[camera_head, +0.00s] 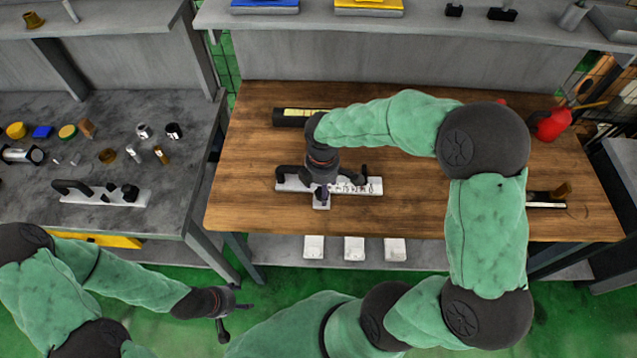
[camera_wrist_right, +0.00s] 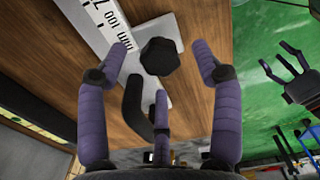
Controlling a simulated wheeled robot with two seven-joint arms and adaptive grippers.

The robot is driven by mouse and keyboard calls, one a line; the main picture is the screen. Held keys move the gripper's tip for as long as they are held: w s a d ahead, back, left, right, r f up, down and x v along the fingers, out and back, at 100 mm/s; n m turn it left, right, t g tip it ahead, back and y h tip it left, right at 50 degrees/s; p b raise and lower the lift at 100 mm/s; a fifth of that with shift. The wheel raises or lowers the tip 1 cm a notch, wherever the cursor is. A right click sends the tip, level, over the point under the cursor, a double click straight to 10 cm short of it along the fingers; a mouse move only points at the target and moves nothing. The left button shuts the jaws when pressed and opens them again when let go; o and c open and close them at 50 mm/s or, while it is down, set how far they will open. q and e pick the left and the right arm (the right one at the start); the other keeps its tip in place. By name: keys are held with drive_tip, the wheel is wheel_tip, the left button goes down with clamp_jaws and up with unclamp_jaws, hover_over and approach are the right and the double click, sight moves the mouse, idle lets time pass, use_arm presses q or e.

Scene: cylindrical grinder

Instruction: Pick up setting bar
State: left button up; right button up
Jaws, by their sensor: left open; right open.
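A white setting bar (camera_head: 374,187) with dark printed markings, a black curved handle and black knobs lies on the wooden table. My right gripper (camera_head: 321,190) is over it and covers part of it. In the right wrist view the bar (camera_wrist_right: 99,32) lies beyond the open fingers of my right gripper (camera_wrist_right: 160,52). A black knob shows between the fingertips, and the black handle is beside the lower finger. I cannot tell whether any finger touches the bar. My left gripper (camera_head: 226,312) is open and empty, over the green floor in front of the table.
A similar white bar (camera_head: 130,197) with black handle lies on the grey bench at left, among several small parts. A dark box (camera_head: 288,117) lies behind my right gripper. A red can (camera_head: 551,124) stands at the table's back right. White trays (camera_head: 354,249) sit on the lower shelf.

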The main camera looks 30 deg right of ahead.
wheel_tip(320, 180, down, 3)
drive_tip(key=shift+r+b, duration=0.15)
drive_tip(key=shift+b, duration=0.15)
clamp_jaws()
drive_tip(key=shift+r, duration=0.1)
drive_tip(key=shift+r, duration=0.1)
